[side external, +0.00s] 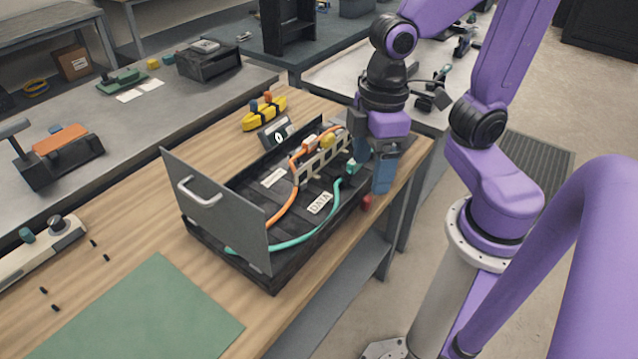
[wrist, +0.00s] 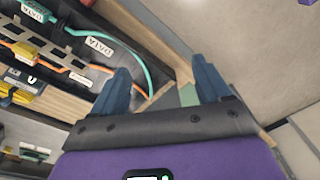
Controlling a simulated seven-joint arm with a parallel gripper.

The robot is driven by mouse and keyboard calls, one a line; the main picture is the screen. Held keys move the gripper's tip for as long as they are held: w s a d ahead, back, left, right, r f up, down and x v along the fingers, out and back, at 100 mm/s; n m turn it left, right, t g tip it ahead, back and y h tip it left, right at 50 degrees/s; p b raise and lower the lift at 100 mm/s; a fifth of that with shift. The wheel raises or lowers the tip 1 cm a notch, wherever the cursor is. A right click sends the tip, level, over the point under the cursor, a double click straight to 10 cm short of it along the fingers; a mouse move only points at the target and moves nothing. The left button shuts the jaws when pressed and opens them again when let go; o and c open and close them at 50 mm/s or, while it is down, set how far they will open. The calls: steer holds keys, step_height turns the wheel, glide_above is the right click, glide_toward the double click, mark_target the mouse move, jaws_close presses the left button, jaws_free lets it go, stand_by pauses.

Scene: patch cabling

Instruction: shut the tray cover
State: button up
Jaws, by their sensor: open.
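The tray cover (side external: 216,208) is a grey panel with a pale handle (side external: 199,194). It stands upright at the near left end of the black tray (side external: 262,272), and the tray is open on top. Orange (side external: 283,212) and teal (side external: 318,229) cables lie inside, beside a label reading DATA (side external: 319,204). My gripper (side external: 382,186) is at the opposite end of the tray, near the table's right edge. In the wrist view my gripper (wrist: 163,78) has its blue fingers spread with nothing between them.
A yellow holder (side external: 264,114) and a small dark box with a round dial (side external: 279,133) stand behind the tray. A small red piece (side external: 367,203) is by the table edge below my gripper.

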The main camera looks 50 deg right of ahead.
steer(key=s+d+f+n, duration=0.1)
steer(key=s+d+n, duration=0.1)
steer(key=s+d, duration=0.1)
steer(key=shift+s+d+f, duration=0.3)
steer(key=shift+s, duration=0.5)
steer(key=c, duration=1.3)
steer(key=shift+w+a+r, duration=0.1)
steer(key=shift+w+a, duration=0.05)
jaws_close()
steer(key=w+a+r+m+h, duration=0.1)
steer(key=w+a+r+m, duration=0.2)
steer(key=w+a, duration=0.5)
steer(key=w+a+r+m+h, duration=0.1)
steer(key=w+a+r+m, duration=0.1)
steer(key=w+a+m, duration=0.3)
steer(key=w+a+r+m+h, duration=0.2)
steer(key=w+a+r+m, duration=0.1)
steer(key=w+a, duration=1)
steer(key=a+m, duration=0.1)
steer(key=a, duration=0.4)
steer(key=shift+w+a+r+m, duration=0.2)
steer(key=shift+a+r+m, duration=0.1)
steer(key=shift+a+r, duration=0.05)
